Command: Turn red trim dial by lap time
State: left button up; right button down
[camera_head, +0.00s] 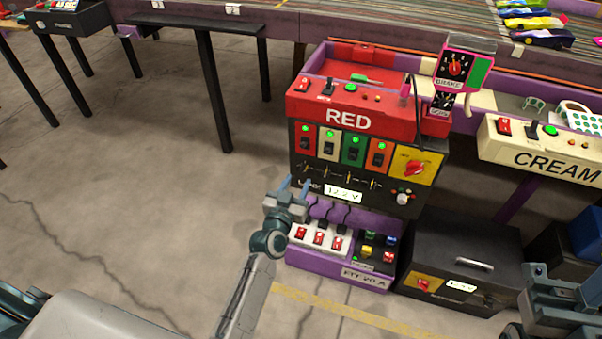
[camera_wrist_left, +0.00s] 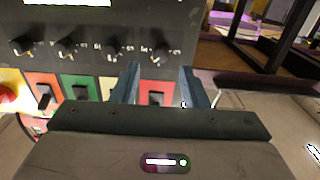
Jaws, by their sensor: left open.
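The RED station (camera_head: 348,119) stands at the track's edge. Its black front carries a row of small knobs (camera_head: 337,177), also in the left wrist view (camera_wrist_left: 67,48), where the panel appears upside down. A pink-framed BRAKE dial (camera_head: 456,67) with a red pointer stands on top at the right. A smaller dial (camera_head: 443,101) sits below it; its label is too small to read. My left gripper (camera_head: 295,186) is open and empty at the panel's left end. In the left wrist view its fingers (camera_wrist_left: 159,80) straddle the view of the end switch and knob; contact cannot be told.
A white display (camera_head: 343,193) sits below the knobs. Coloured switches (camera_head: 329,145) sit above them, and a purple tray (camera_head: 318,262) with red switches is below. A black box (camera_head: 463,250) stands to the right, the CREAM station (camera_head: 550,160) beyond. Floor at left is clear.

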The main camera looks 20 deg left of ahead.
aim_at(302, 171)
pick_arm(q)
jog(key=shift+w, duration=2.05)
grip_shut()
jog(key=n, duration=0.5)
jog(key=shift+f+n+p, duration=0.1)
jog(key=shift+n+p, duration=0.25)
jog(key=shift+n, duration=1.55)
